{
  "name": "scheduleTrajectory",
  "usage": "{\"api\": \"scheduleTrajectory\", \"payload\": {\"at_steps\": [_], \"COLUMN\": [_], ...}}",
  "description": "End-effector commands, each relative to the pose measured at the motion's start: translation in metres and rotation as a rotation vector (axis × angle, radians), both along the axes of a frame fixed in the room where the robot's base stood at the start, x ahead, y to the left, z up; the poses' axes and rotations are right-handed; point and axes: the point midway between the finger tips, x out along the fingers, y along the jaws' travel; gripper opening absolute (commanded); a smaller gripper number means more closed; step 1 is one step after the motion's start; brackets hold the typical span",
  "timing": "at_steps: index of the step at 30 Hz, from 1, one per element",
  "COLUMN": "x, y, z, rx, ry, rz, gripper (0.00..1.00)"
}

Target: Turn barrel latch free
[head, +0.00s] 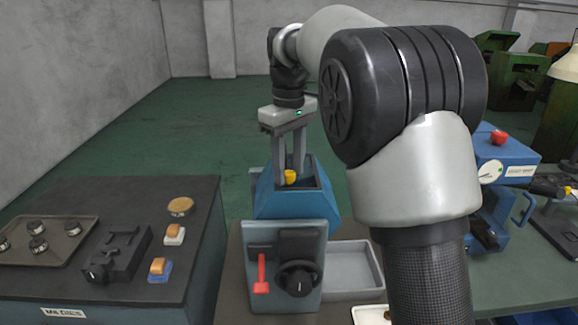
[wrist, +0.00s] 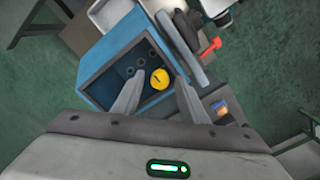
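A yellow round knob (head: 291,176), which may be the barrel latch, stands inside an open-topped blue housing (head: 263,197) on the machine. In the wrist view the knob (wrist: 160,79) has a dark mark on its top. My gripper (head: 289,172) points straight down into the housing with its fingers apart. In the wrist view its fingers (wrist: 160,84) lie on either side of the knob, with gaps showing. Nothing is held. Dark round holes (wrist: 134,64) show beside the knob on the housing floor.
A front panel below the housing carries a red lever (head: 262,274) and a black dial (head: 298,279). A grey tray (head: 352,270) sits at its right. A dark bench (head: 120,292) with switches stands left. The housing walls surround my fingers closely.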

Motion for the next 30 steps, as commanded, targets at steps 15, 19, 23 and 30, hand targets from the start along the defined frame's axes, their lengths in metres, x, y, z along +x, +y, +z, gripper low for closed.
{"api": "scheduleTrajectory", "payload": {"at_steps": [15,19,23,30], "x": [-0.0002,-0.0004,-0.0001,0.0], "y": [-0.0001,-0.0001,-0.0003,-0.0007], "z": [0.0016,0.0026,0.0039,0.0041], "rx": [0.0,0.001,0.0,0.001], "ry": [0.001,0.003,0.003,0.003], "rz": [0.032,0.088,0.175,0.391], "gripper": [0.0,0.0,0.0,0.0]}}
